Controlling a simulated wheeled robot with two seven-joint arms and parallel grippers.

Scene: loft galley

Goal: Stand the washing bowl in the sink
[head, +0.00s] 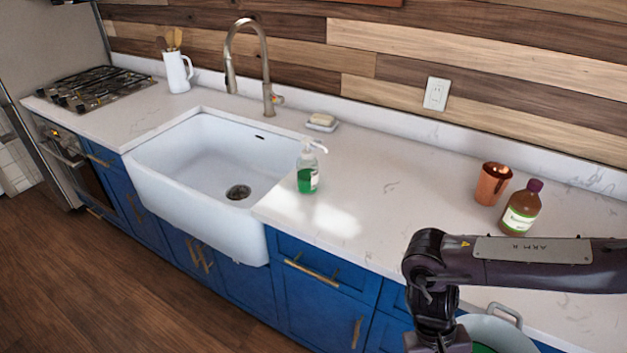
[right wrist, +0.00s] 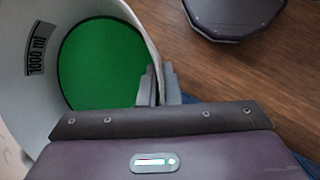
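The washing bowl (head: 497,331) is light grey with a green inside and a loop handle, partly cut off at the bottom right of the head view beside the counter's front edge. In the right wrist view the bowl (right wrist: 137,22) shows a "1000 ml" mark on its inner wall. My right gripper (right wrist: 158,82) is shut on the bowl's wall at the rim; its fingertips are hidden in the head view. The white sink (head: 200,208) is empty, with a dark drain, left of centre in the head view. My left gripper is not in view.
A soap dispenser (head: 308,172) stands at the sink's right edge, below the tap (head: 266,70). A soap dish (head: 321,123) lies behind. A copper cup (head: 493,184) and a brown bottle (head: 521,210) stand at the right. The counter (head: 390,195) between is clear.

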